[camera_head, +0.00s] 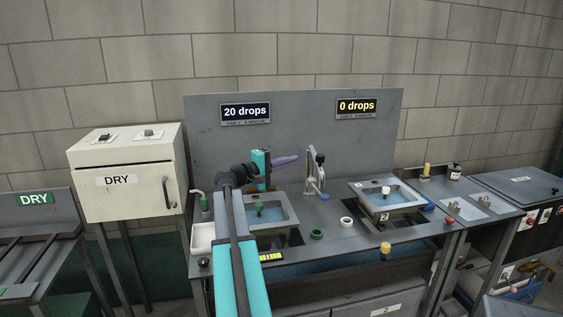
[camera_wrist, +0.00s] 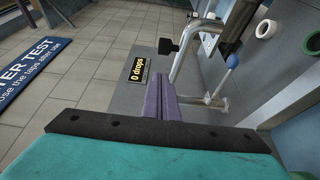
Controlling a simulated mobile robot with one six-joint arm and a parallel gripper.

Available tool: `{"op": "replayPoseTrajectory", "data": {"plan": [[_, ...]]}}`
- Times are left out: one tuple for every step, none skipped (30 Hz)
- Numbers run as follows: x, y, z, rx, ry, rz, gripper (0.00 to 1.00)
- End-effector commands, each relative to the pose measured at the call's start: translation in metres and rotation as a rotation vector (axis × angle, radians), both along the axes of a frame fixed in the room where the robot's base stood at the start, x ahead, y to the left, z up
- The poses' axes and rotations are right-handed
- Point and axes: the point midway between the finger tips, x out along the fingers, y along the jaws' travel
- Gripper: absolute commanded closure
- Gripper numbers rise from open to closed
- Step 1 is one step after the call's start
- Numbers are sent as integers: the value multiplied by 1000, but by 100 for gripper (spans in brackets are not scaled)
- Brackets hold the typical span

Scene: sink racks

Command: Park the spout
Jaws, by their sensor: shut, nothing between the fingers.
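The spout (camera_head: 313,168) is a grey metal pipe on a stand between the two sinks, with a dark knob at its side. In the wrist view, the chrome bent pipe (camera_wrist: 183,62) rises just right of my fingers, with black knobs near it. Which sink its outlet faces, I cannot tell. My gripper (camera_head: 297,157), teal with purple fingers, is shut and empty. Its tips point right toward the spout, over the back of the left sink (camera_head: 286,222). In the wrist view the fingers (camera_wrist: 160,78) are together, with a small gap to the pipe.
The right sink (camera_head: 412,202) holds a white-topped plug. Signs read "20 drops" (camera_head: 246,111) and "0 drops" (camera_head: 357,106). A green ring (camera_head: 317,234) and a white ring (camera_head: 346,221) lie on the counter. A DRY cabinet (camera_head: 128,172) stands left; a back panel rises close behind.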

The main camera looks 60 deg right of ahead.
Motion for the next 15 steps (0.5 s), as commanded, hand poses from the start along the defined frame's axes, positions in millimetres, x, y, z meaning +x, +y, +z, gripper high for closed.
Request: {"op": "replayPoseTrajectory", "data": {"plan": [[-4, -8, 2, 0, 1, -2, 100], [-6, -12, 2, 0, 1, -1, 100], [-8, -17, 2, 1, 0, -1, 100], [-10, -20, 2, 1, 0, -2, 100], [-12, -24, 2, 1, 0, -2, 100], [-15, -30, 2, 1, 0, -1, 100], [-17, -33, 2, 1, 0, -1, 100], [-19, -37, 2, 1, 0, -1, 100], [-26, -36, 2, 1, 0, -2, 100], [-31, -36, 2, 1, 0, -1, 100], [-34, -37, 2, 1, 0, -1, 100], [-38, -39, 2, 1, 0, 0, 100], [-41, -39, 2, 1, 0, 0, 100], [-44, -40, 2, 1, 0, 0, 100], [-47, -41, 2, 0, 0, 0, 100]]}}
